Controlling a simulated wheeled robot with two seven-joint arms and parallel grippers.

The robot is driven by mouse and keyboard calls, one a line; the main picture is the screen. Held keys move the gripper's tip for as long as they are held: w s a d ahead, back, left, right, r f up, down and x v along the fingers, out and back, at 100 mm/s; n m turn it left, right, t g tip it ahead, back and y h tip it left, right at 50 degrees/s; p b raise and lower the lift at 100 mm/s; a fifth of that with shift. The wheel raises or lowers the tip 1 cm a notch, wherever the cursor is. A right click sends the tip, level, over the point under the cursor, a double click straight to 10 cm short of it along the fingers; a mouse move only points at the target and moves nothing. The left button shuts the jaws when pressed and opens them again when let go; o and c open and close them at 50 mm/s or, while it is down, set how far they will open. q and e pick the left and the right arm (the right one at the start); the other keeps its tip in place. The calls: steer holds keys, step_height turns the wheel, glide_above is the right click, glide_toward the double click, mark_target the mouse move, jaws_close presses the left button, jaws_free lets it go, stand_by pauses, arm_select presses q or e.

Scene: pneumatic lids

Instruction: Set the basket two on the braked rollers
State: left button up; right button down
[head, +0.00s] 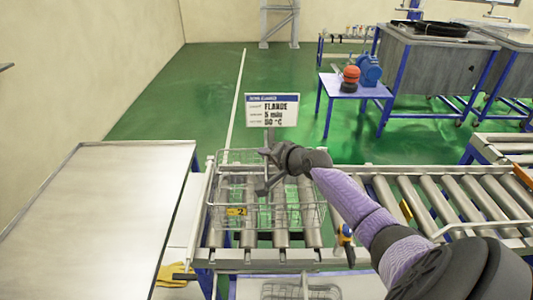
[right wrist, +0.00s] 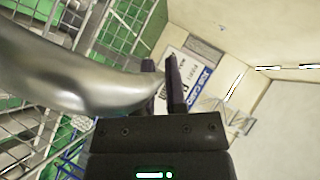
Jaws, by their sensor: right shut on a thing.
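Basket two, a wire basket with a yellow "2" tag (head: 236,211), is over the rollers (head: 280,232) in the middle of the head view. Whether its base touches the rollers I cannot tell. My right gripper (head: 265,182) reaches into the top of the basket from the right and is shut on its bar. In the right wrist view a thick silver bar (right wrist: 80,75) runs in from the left and ends between the fingers (right wrist: 163,88), with wire mesh (right wrist: 25,120) behind it. My left gripper is not in view.
A sign (head: 272,110) stands behind the rollers. A bare metal table (head: 95,220) is at left. A roller conveyor (head: 440,195) runs off right. Another wire basket (head: 300,291) lies lower front.

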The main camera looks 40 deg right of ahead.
steer(key=shift+r, duration=0.1)
steer(key=shift+f, duration=0.3)
steer(key=c, duration=0.6)
jaws_free()
steer(key=shift+f, duration=0.1)
